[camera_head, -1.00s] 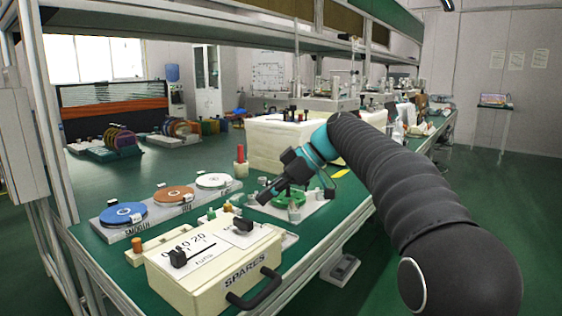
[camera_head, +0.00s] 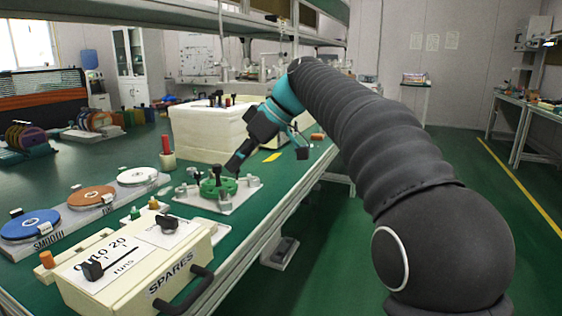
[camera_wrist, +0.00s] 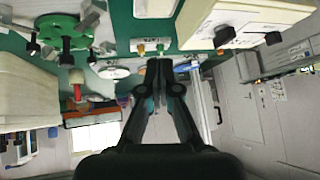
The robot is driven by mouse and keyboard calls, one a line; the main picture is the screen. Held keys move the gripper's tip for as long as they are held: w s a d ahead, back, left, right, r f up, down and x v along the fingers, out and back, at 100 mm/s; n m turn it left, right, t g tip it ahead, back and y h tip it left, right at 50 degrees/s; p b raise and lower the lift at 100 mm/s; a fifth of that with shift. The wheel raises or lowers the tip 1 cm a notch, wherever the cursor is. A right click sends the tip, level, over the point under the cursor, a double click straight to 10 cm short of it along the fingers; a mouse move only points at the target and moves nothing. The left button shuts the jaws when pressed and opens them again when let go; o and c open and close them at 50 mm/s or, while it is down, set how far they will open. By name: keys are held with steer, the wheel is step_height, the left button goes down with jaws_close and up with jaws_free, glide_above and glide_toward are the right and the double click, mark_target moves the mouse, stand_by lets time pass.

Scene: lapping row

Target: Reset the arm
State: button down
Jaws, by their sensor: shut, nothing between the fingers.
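My arm reaches from the lower right over the green bench in the head view. My gripper (camera_head: 238,160) hangs above the bench, just over the green round fixture (camera_head: 218,186) on its pale plate. In the wrist view my gripper (camera_wrist: 159,66) points up the picture with its two fingers together and nothing between them. The green fixture (camera_wrist: 66,32) shows there at the upper left, apart from the fingers.
A SPARES box (camera_head: 140,262) with a black handle stands at the near bench edge. Blue, orange and white discs (camera_head: 92,196) sit in a row behind it. A large cream block (camera_head: 208,130) stands behind the fixture. Open floor (camera_head: 450,200) lies at right.

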steer(key=s+d+f+m+t+h, duration=0.2)
steer(key=s+d+f+m+h, duration=0.2)
steer(key=s+d+f+m, duration=0.4)
steer(key=s+d+f+m+t+h, duration=0.3)
steer(key=s+d+f+m, duration=0.4)
steer(key=s+d+f, duration=0.6)
steer(key=s+d+h, duration=0.1)
steer(key=s+d, duration=0.5)
steer(key=shift+s+f+m+t, duration=0.3)
steer(key=shift+s+f+m, duration=0.05)
steer(key=shift+m, duration=0.05)
steer(key=shift+d, duration=0.1)
